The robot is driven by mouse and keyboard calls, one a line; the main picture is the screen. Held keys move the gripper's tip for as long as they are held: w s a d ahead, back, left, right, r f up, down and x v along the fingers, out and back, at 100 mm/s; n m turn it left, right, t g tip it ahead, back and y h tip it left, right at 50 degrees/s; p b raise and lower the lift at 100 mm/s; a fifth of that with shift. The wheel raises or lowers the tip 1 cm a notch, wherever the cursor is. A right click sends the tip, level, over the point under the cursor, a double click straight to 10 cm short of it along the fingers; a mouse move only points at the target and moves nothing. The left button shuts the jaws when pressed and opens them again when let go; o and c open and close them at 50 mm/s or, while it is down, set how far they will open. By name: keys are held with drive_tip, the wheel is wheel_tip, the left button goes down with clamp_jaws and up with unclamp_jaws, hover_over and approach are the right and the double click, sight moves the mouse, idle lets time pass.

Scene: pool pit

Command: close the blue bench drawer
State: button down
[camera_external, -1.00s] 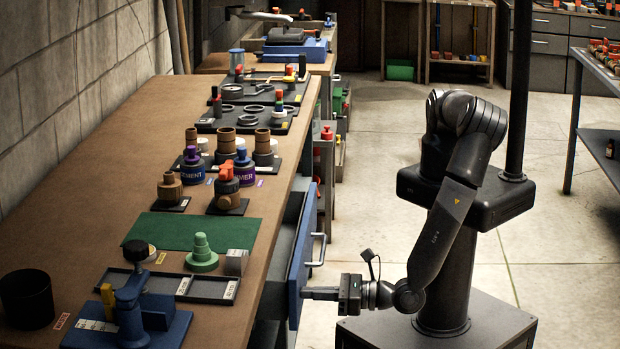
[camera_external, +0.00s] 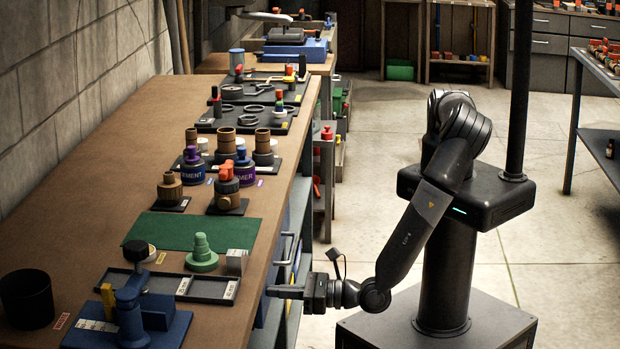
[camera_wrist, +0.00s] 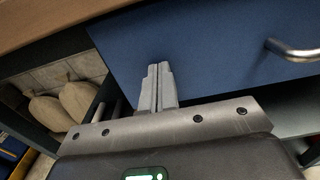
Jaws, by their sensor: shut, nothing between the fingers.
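The blue drawer front (camera_wrist: 215,45) fills the upper part of the wrist view, just under the wooden bench top edge. Its metal handle (camera_wrist: 292,50) is at the right there and also shows in the external view (camera_external: 287,248). In the external view the front sits close in by the bench side; I cannot tell whether it is fully flush. My gripper (camera_external: 272,291) is shut and empty, level and pointing left at the front, below and nearer the camera than the handle. In the wrist view its fingertips (camera_wrist: 158,68) overlap the blue front and appear to touch it.
The wooden bench top (camera_external: 110,185) holds a blue vise-like fixture (camera_external: 130,315), a dark tray (camera_external: 205,287), a green mat (camera_external: 190,231) and several pots. Two pale sacks (camera_wrist: 65,103) lie under the bench, left of the drawer.

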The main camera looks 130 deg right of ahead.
drive_tip(key=shift+w+d+r, duration=0.2)
drive_tip(key=shift+w+d, duration=0.1)
drive_tip(key=v, duration=1.5)
drive_tip(key=s+d+r+m+g+y, duration=0.2)
drive_tip(key=s+d+r+m+g, duration=0.35)
drive_tip(key=d+r+m, duration=0.45)
drive_tip(key=s+d+r+m+g+y, duration=0.2)
drive_tip(key=s+d+r+m+g, duration=0.5)
drive_tip(key=r, duration=0.5)
drive_tip(key=s+d+r+m+t+y, duration=0.2)
drive_tip(key=s+r+m+y, duration=0.2)
drive_tip(key=s+r, duration=0.3)
drive_tip(key=s+d+r+m+t+y, duration=0.2)
drive_tip(key=s+r+m, duration=0.4)
drive_tip(key=s, duration=0.7)
drive_tip(key=shift+s+r+t+y, duration=0.35)
drive_tip(key=shift+r+t+y, duration=0.45)
drive_tip(key=shift+y, duration=0.6)
drive_tip(key=shift+r, duration=0.1)
